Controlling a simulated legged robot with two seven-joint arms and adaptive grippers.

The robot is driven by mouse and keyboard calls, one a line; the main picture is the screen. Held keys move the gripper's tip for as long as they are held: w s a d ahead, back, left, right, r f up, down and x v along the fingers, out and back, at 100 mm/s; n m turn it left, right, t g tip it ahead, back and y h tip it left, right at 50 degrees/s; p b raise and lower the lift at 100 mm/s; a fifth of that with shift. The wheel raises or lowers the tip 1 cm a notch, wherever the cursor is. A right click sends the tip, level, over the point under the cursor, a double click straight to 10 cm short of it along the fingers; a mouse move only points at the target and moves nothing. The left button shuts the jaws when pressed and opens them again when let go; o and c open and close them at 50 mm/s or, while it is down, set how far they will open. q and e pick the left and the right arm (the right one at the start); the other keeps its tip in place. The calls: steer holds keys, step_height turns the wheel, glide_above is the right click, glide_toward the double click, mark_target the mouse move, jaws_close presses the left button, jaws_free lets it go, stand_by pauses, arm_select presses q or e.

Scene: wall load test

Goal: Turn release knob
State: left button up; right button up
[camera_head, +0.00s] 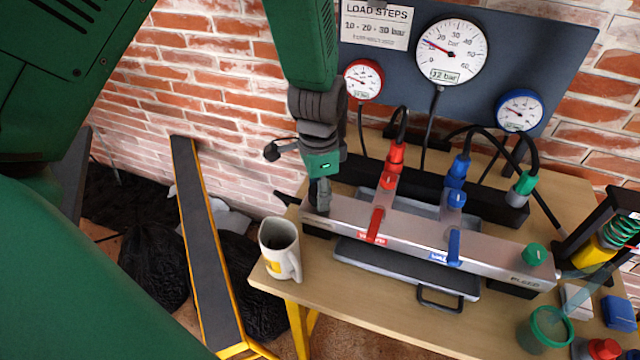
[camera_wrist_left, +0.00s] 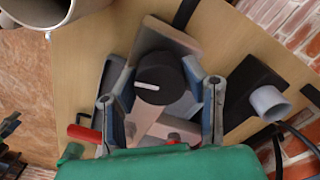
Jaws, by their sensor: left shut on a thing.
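The release knob (camera_wrist_left: 157,72) is black and round with a white pointer line on top. It shows in the left wrist view at the end of the silver manifold (camera_head: 400,236). My left gripper (camera_head: 320,195) points down at the manifold's left end in the head view. Its two fingers (camera_wrist_left: 160,93) stand on either side of the knob in the left wrist view, and the gripper is shut on it. The gripper hides most of the knob in the head view. My right gripper is in neither view.
A mug (camera_head: 281,252) stands near the bench's (camera_head: 310,288) left edge. Red (camera_head: 377,222) and blue levers (camera_head: 454,245) sit on the manifold. Hoses arch between. A teal cup (camera_head: 545,328) stands front right.

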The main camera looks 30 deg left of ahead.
arm_select(q)
steer(key=n+p, duration=0.3)
steer(key=shift+r+n, duration=0.2)
steer(key=shift+n, duration=0.1)
steer(key=n+p, duration=0.3)
steer(key=shift+n, duration=0.3)
steer(key=n+p, duration=0.2)
steer(key=n, duration=0.2)
steer(key=shift+f+n+p, duration=0.1)
steer(key=shift+n+p, duration=0.2)
steer(key=shift+p, duration=0.1)
steer(key=shift+d+n+p, duration=0.1)
steer(key=shift+n+p, duration=0.8)
steer(key=shift+n, duration=1)
steer(key=shift+f, duration=0.1)
steer(key=o, duration=1.2)
steer(key=shift+c, duration=0.2)
